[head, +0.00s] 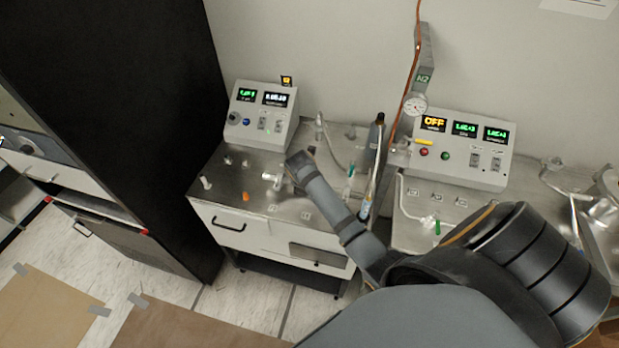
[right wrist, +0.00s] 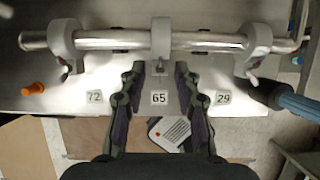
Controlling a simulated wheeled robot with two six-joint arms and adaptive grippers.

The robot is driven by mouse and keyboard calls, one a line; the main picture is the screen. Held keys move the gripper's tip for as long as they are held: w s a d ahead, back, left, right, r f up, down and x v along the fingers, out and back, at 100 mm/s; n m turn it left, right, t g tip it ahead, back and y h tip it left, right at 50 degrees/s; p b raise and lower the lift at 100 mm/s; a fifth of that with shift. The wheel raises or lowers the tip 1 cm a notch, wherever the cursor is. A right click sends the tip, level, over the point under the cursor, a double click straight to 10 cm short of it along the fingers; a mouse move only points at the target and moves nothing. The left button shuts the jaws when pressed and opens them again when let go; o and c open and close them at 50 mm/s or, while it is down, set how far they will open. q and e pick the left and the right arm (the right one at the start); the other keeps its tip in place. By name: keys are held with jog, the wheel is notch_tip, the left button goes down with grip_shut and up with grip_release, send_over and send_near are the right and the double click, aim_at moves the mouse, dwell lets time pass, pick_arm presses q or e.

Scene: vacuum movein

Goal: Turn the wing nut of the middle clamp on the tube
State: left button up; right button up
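A metal tube (right wrist: 110,41) runs across the top of the right wrist view, with three grey clamps on it. The middle clamp (right wrist: 161,36) is at the centre, and its small wing nut (right wrist: 160,67) hangs below the tube. The left clamp (right wrist: 62,38) and right clamp (right wrist: 256,42) stand apart on either side. My right gripper (right wrist: 159,72) is open, its dark fingers either side of the wing nut in the picture; I cannot tell whether they touch it. In the head view my right arm covers most of the tube area. My left gripper is not in view.
Plates marked 72 (right wrist: 94,96), 65 (right wrist: 159,98) and 29 (right wrist: 223,97) lie below the clamps. An orange-capped piece (right wrist: 34,88) is at left, a blue-grey handle (right wrist: 296,103) at right.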

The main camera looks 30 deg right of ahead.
jog(key=shift+f, duration=0.25)
grip_shut()
jog(key=shift+w+m, duration=0.1)
jog(key=shift+m, duration=0.3)
jog(key=m+g, duration=0.1)
jog(key=m, duration=0.1)
jog(key=shift+w+m+h, duration=0.1)
jog(key=shift+m+h, duration=0.2)
jog(key=shift+m, duration=0.1)
jog(key=m+g, duration=0.1)
jog(key=m, duration=0.3)
jog(key=shift+w+m+g, duration=0.2)
jog(key=shift+m+g, duration=0.1)
jog(key=shift+g, duration=0.1)
jog(key=m+g, duration=0.1)
jog(key=m, duration=0.3)
jog(key=shift+w+m+g, duration=0.15)
jog(key=shift+m+g, duration=0.15)
jog(key=shift+g, duration=0.1)
jog(key=shift+d+m+g+y, duration=0.1)
jog(key=shift+m+g+y, duration=0.4)
jog(key=shift+m, duration=1.5)
